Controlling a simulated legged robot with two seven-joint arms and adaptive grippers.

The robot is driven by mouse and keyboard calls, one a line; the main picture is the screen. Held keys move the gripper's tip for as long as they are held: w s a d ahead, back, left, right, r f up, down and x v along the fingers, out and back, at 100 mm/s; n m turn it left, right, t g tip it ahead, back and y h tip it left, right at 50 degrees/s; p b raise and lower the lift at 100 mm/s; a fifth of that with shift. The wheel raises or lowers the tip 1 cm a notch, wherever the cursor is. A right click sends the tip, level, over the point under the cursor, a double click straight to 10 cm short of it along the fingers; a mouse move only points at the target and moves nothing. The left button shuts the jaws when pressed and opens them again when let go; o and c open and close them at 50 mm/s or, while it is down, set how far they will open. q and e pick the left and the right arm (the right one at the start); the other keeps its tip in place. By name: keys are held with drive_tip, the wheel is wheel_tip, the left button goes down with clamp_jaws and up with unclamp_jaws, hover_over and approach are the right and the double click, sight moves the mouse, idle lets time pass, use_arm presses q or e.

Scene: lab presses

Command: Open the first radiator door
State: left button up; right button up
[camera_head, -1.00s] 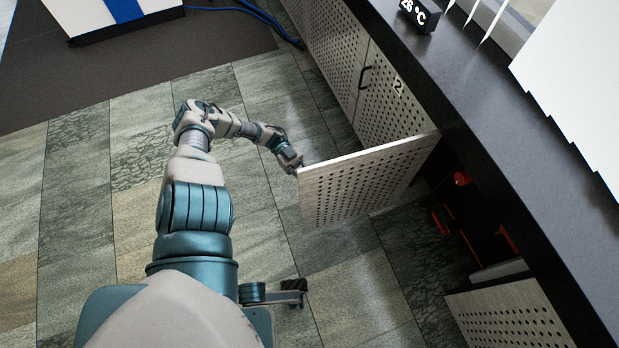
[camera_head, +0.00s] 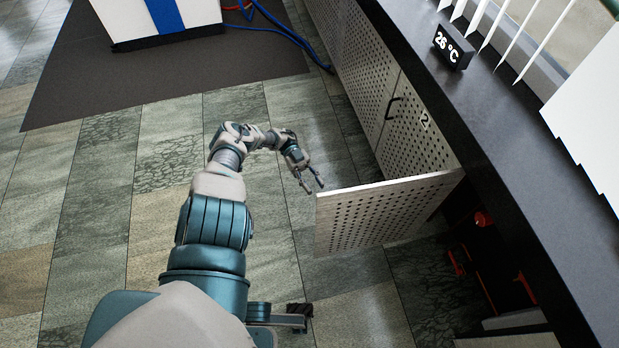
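The first radiator door (camera_head: 378,214), a pale perforated panel, stands swung out from the cabinet front, with a dark opening (camera_head: 490,262) beside it. Red parts show inside that opening. My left gripper (camera_head: 313,188) is open and empty, just off the upper left corner of the door's free edge, with a small gap between them. Any handle on this door is hidden from here. My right gripper does not show.
A closed perforated door marked 2 (camera_head: 418,135) with a black handle (camera_head: 392,107) adjoins it. A black countertop (camera_head: 480,120) carries a 26 °C display (camera_head: 454,46). Blue cables (camera_head: 290,35) lie on the floor at the back. Tiled floor left of the door is clear.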

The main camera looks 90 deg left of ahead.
use_arm(q)
drive_tip(key=shift+v, duration=1.5)
